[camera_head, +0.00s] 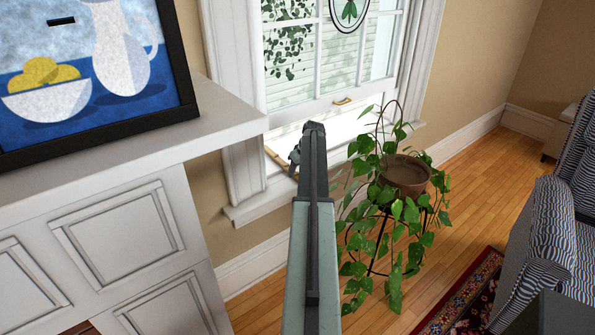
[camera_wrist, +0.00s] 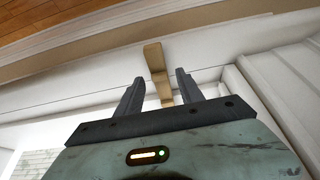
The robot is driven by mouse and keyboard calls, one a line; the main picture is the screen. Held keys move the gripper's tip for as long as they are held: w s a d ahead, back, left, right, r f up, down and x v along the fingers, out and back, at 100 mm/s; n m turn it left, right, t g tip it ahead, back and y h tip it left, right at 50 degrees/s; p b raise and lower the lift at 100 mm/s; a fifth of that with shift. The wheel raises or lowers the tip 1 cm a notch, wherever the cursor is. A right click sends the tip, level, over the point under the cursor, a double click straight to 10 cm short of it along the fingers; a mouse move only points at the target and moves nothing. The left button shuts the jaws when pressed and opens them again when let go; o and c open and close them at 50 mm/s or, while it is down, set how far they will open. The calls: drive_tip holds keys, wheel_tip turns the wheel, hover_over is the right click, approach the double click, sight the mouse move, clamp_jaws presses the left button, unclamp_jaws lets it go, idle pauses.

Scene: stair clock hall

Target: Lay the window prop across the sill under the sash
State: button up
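The window prop (camera_head: 275,157) is a light wooden stick near the left end of the white window sill (camera_head: 250,210). It is partly hidden behind my gripper (camera_head: 296,158) in the head view. In the wrist view the prop (camera_wrist: 156,62) has a wider end and runs down between the two dark fingers of my gripper (camera_wrist: 160,80). The fingers are apart, with a gap to the prop on each side. The window sash (camera_head: 325,105) has a brass-coloured handle on its lower rail and stands above the bright sill.
A potted trailing plant (camera_head: 405,175) on a thin stand is right of my arm, its leaves close to the sill. A white mantel (camera_head: 225,115) with a framed picture (camera_head: 90,70) is at left. A striped armchair (camera_head: 550,235) stands at right on a rug (camera_head: 465,305).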

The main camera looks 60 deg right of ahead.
drive_tip(key=shift+r, duration=0.1)
drive_tip(key=p+v, duration=0.7)
drive_tip(key=shift+r, duration=0.3)
drive_tip(key=shift+s+a, duration=0.1)
drive_tip(key=shift+s, duration=0.05)
idle(0.3)
drive_tip(key=shift+s, duration=0.1)
